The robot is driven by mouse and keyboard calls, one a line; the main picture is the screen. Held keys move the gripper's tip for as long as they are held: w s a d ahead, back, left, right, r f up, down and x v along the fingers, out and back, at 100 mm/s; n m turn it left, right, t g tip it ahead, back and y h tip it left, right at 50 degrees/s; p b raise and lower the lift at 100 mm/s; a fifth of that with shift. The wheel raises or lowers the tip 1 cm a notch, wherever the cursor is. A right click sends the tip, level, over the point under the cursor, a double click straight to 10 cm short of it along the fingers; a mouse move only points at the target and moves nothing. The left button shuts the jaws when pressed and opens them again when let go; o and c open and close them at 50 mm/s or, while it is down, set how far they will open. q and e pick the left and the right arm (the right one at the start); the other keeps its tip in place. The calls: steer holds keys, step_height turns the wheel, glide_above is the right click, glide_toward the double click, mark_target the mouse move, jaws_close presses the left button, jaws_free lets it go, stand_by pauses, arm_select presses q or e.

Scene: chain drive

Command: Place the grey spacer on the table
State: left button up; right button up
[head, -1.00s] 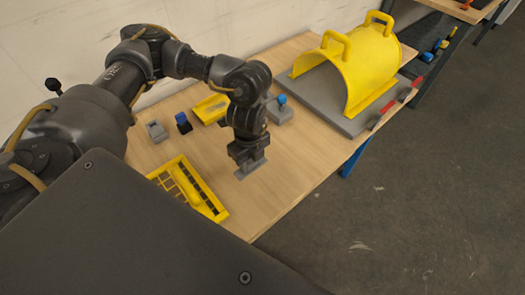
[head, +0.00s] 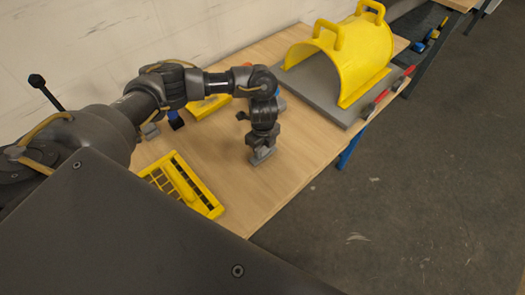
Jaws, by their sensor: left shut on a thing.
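The grey spacer (head: 262,157) is a small flat grey piece at the tip of my left gripper (head: 263,150). My left gripper points down over the middle of the wooden table (head: 225,165) and is shut on the spacer. The spacer is at or very near the table top; I cannot tell if it touches. The fingers hide its upper part. My right gripper is not in view.
A yellow grid tray (head: 182,186) lies at the near left edge. A yellow guard (head: 345,55) with two handles stands on a grey plate (head: 318,92) at the back right. A blue-black piece (head: 176,120), a grey block (head: 150,131) and a yellow bin (head: 208,106) sit behind my left arm.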

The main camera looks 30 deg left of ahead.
arm_select(q)
steer(key=shift+f, duration=0.7)
steer(key=shift+a, duration=0.1)
steer(key=o, duration=1.1)
steer(key=shift+f, duration=0.15)
steer(key=shift+c, duration=0.2)
steer(key=shift+r, duration=0.35)
step_height(320, 180, up, 10)
steer(key=shift+w+r+p, duration=0.1)
steer(key=shift+r+p, duration=0.05)
steer(key=shift+p, duration=0.75)
steer(key=shift+r, duration=0.75)
